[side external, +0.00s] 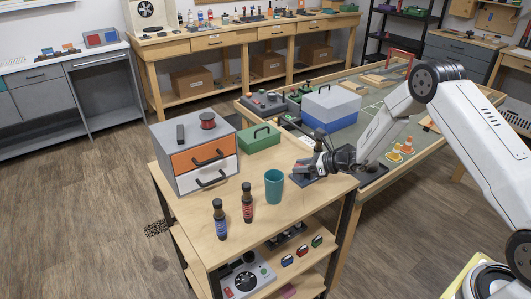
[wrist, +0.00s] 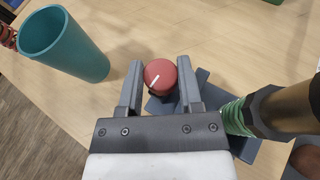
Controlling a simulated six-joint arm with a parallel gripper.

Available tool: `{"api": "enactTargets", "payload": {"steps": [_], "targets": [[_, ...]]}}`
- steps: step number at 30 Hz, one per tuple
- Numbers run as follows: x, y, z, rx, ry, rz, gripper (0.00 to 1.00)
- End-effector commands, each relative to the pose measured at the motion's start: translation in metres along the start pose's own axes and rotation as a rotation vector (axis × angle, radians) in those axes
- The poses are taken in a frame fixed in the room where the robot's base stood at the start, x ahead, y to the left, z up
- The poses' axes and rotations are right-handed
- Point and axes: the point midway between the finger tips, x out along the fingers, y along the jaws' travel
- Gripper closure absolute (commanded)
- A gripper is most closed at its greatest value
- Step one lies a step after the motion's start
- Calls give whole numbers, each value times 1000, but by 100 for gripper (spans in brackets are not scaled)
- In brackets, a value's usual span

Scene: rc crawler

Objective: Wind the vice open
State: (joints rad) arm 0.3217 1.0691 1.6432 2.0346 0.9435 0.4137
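The vice is the dark blue-grey piece on the wooden cart top in the wrist view (wrist: 213,93), partly hidden by my gripper; its dark base also shows in the side view (side external: 304,180). A round red knob (wrist: 160,75) with a white line lies between my fingers in the wrist view, with blue-grey parts beside and below it. My gripper (wrist: 160,68) is open, one finger on each side of the knob, with narrow gaps seen. In the side view my gripper (side external: 320,162) is low over the vice and hides much of it. The jaws are not clear.
A teal cup (wrist: 65,45) stands left of my gripper; it also shows in the side view (side external: 274,188). A green-ringed cylinder (wrist: 265,108) is close on the right. Two bottles (side external: 247,203), a drawer box (side external: 203,160) and a green case (side external: 259,138) share the cart.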

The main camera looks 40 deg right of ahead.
Motion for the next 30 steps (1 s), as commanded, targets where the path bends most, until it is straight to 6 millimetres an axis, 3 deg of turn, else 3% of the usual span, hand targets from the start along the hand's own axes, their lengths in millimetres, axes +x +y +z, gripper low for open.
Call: {"api": "enactTargets", "payload": {"steps": [27,28,30], "targets": [[0,-1,1,-42,-2,102,100],[0,-1,1,-42,-2,102,51],[0,-1,1,-42,-2,102,29]]}}
